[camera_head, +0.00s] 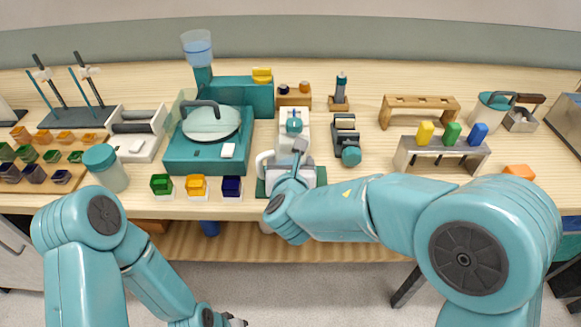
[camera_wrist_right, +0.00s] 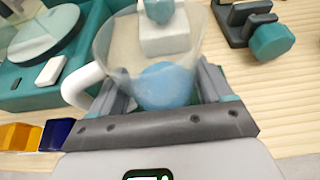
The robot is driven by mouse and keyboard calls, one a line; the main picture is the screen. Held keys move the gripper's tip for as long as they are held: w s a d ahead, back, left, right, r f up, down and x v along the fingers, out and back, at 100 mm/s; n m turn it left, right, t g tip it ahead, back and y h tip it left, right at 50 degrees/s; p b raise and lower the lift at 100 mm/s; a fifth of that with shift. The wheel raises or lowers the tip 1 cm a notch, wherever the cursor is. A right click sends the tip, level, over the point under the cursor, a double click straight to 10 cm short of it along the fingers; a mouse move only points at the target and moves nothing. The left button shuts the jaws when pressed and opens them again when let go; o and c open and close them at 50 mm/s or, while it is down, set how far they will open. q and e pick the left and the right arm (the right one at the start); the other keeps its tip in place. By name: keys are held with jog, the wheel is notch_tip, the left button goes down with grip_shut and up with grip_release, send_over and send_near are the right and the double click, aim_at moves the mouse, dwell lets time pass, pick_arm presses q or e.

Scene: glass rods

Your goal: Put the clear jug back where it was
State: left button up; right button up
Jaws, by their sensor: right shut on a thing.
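The clear jug (camera_wrist_right: 122,45) is see-through, with a white handle on its left and a rounded blue patch at its bottom. My right gripper (camera_wrist_right: 165,80) is shut on it, with a finger on each side. In the head view the jug (camera_head: 264,164) is at the front middle of the bench, over a dark green pad (camera_head: 261,188). My right gripper (camera_head: 299,150) and wrist hide most of it there. I cannot tell whether the jug touches the pad. My left gripper (camera_head: 235,321) is low at the bottom edge, mostly cut off, away from the bench.
A white device with a teal knob (camera_head: 294,122) stands just behind the jug. Green, yellow and blue blocks (camera_head: 196,186) sit left of it. A teal machine with a round lid (camera_head: 210,125) is further left. A dark clamp-like tool (camera_head: 346,140) stands right. Bare bench lies around (camera_head: 375,155).

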jog(key=shift+w+f, duration=0.1)
jog(key=shift+f, duration=0.2)
jog(key=shift+r, duration=0.1)
jog(key=shift+f, duration=0.2)
jog(key=o, duration=1.1)
jog(key=shift+r, duration=0.15)
